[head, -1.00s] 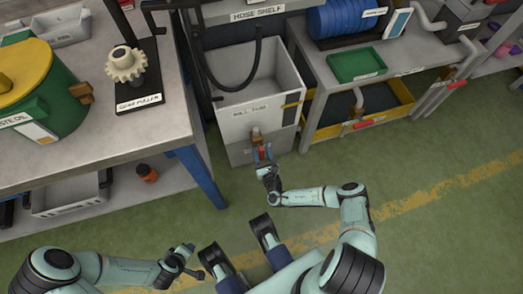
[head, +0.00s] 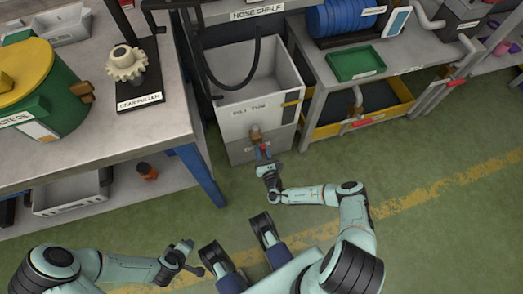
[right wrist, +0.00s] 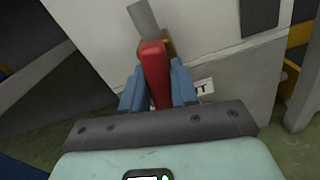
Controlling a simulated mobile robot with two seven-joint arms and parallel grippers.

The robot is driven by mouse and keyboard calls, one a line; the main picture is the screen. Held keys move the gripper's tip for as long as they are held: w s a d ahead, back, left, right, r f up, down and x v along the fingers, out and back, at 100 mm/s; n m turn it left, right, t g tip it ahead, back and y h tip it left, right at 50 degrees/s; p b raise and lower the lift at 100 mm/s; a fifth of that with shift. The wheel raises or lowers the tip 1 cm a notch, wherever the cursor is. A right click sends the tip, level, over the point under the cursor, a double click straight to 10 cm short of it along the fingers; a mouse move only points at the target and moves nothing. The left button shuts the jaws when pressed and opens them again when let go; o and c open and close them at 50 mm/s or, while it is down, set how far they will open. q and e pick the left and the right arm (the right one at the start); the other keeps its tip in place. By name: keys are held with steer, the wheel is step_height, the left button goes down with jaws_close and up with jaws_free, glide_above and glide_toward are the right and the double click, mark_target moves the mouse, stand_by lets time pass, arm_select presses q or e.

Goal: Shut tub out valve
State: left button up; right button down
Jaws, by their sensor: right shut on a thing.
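The light grey tub (head: 232,122) stands on the floor below the hose shelf, with a brass-coloured outlet valve (head: 256,132) low on its front. The valve's red lever (right wrist: 155,72) sticks out toward me in the right wrist view. My right gripper (head: 264,153) is at the lever in the head view. In the right wrist view its blue fingers (right wrist: 158,88) are shut on the red lever, one on each side. The fingers partly hide the lever and the valve body. My left gripper (head: 192,259) is low in the head view, open and empty, away from the tub.
A workbench (head: 160,135) with a blue leg stands left of the tub. A shelf unit with a green tray (head: 355,65) and a yellow-edged bin (head: 392,112) stands to the right. A black hose (head: 225,84) hangs into the tub. The green floor in front is clear.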

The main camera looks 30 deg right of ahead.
steer(key=shift+d+m, duration=0.1)
steer(key=shift+m, duration=0.8)
steer(key=m, duration=0.2)
steer(key=shift+d+f+m, duration=0.1)
steer(key=shift+f+m, duration=0.05)
steer(key=shift+m, duration=0.25)
steer(key=m, duration=0.3)
steer(key=shift+d+f+m, duration=0.1)
steer(key=shift+f+m, duration=0.05)
steer(key=shift+m, duration=0.15)
steer(key=shift+s+m, duration=0.1)
steer(key=shift+m, duration=0.4)
steer(key=m+b, duration=0.1)
steer(key=m, duration=0.2)
steer(key=shift+f, duration=0.2)
arm_select(q)
steer(key=shift+g, duration=0.6)
steer(key=shift+s+a+f+b, duration=0.15)
steer(key=shift+s+f+b, duration=0.05)
steer(key=shift+s+f, duration=0.6)
steer(key=shift+s+a+f+b, duration=0.1)
steer(key=shift+s+f+b, duration=0.05)
steer(key=shift+s+f, duration=0.55)
arm_select(e)
steer(key=shift+m, duration=1.6)
arm_select(q)
steer(key=shift+f, duration=0.1)
